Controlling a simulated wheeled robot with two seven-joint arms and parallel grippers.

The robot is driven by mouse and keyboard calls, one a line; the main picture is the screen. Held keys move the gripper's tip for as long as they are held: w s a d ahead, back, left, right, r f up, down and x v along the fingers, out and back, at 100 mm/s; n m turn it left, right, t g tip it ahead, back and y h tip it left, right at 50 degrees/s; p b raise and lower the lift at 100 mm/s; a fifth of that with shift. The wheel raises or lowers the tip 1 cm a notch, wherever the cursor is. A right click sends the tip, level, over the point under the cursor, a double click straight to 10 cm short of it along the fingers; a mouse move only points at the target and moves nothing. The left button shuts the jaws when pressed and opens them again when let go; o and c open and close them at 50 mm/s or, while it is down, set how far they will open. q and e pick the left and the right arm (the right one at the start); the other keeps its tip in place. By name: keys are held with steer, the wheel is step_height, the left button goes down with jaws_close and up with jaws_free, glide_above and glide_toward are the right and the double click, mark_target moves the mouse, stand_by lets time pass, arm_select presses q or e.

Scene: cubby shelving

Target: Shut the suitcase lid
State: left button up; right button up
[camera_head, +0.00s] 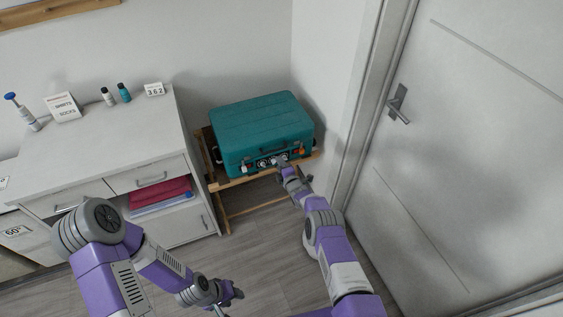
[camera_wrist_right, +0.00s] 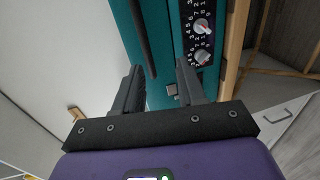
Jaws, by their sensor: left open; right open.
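A teal suitcase (camera_head: 262,128) rests on a wooden rack against the back wall in the head view. Its lid looks down flat over the base. Its front has latches and a dial panel; the dials (camera_wrist_right: 201,40) show close up in the right wrist view. My right gripper (camera_head: 280,161) is at the suitcase's front; in the wrist view its open fingers (camera_wrist_right: 158,82) are beside the dark handle (camera_wrist_right: 142,35), with nothing seen held between them. Whether they touch the case I cannot tell. My left gripper (camera_head: 232,297) is low over the floor, away from the suitcase.
The wooden rack (camera_head: 226,186) stands between a white cabinet (camera_head: 100,140) on the left and a door (camera_head: 470,130) with a metal handle (camera_head: 398,104) on the right. Small bottles and signs stand on the cabinet. Grey floor is free in front of the rack.

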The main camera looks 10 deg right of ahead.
steer(key=shift+s+d+r+p, duration=0.1)
steer(key=shift+s+r+p, duration=0.05)
steer(key=shift+s+p, duration=0.3)
steer(key=shift+s, duration=0.1)
steer(key=s+f+m+g+h, duration=0.1)
steer(key=s+f+m+g, duration=0.2)
steer(key=s+m, duration=0.4)
steer(key=s+f+m+g, duration=0.4)
steer(key=s+m, duration=0.1)
steer(key=s, duration=0.4)
steer(key=s+a+r+m+g, duration=0.2)
steer(key=s+r+m, duration=0.1)
steer(key=s, duration=0.7)
steer(key=s+a+r+m+g+y, duration=0.1)
steer(key=s+a+r+m+g, duration=0.1)
steer(key=s, duration=0.9)
steer(key=s+a+r+m+g+y, duration=0.1)
steer(key=s+a+r+m+g, duration=0.2)
steer(key=s, duration=0.8)
steer(key=r+m, duration=0.1)
steer(key=m, duration=0.1)
steer(key=shift+s+m+g, duration=0.25)
steer(key=shift+m+g, duration=0.15)
steer(key=shift+r, duration=0.1)
